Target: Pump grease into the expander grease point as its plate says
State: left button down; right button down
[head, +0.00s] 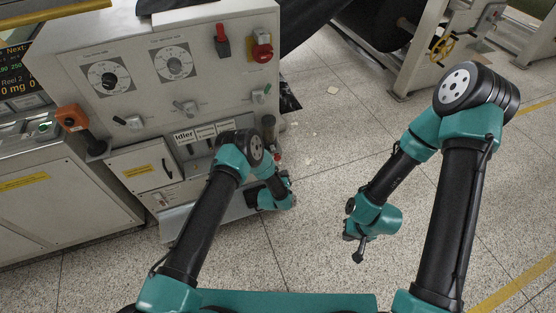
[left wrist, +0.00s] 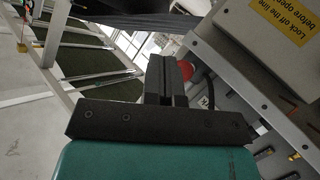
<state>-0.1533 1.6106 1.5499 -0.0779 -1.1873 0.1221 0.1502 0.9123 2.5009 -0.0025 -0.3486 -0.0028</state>
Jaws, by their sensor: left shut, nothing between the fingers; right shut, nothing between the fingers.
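A row of small white plates (head: 198,133) is on the lower front of the grey machine. One reads "Idler"; the others are too small to read, and I cannot make out the expander plate. My left arm hides part of the panel below them. A dark upright cylinder (head: 268,122) stands at the panel's right edge; I cannot tell whether it is the grease pump. My left gripper (left wrist: 168,78) is shut and empty, close to the machine's lower right side. A red round part (left wrist: 186,69) shows just behind its fingers. My right gripper (head: 357,251) is shut and empty above open floor.
The upper panel has two dials (head: 108,77) (head: 174,63), a red lever (head: 222,42) and a red knob (head: 262,48). An orange-headed lever (head: 72,118) stands at left. A box with a yellow lock-off label (left wrist: 278,24) is near the left gripper.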

aim_at(277, 157)
dwell(0.6)
pick_arm(q)
jog(key=s, duration=0.1)
jog(key=s+d, duration=0.1)
jog(key=s, duration=0.1)
jog(key=shift+s+d, duration=0.25)
jog(key=shift+w, duration=0.1)
jog(key=w+a, duration=0.3)
jog(key=w, duration=0.5)
jog(key=shift+a, duration=0.2)
jog(key=shift+w, duration=0.1)
dwell(2.1)
jog(key=shift+w+a, duration=0.2)
jog(key=shift+w, duration=0.05)
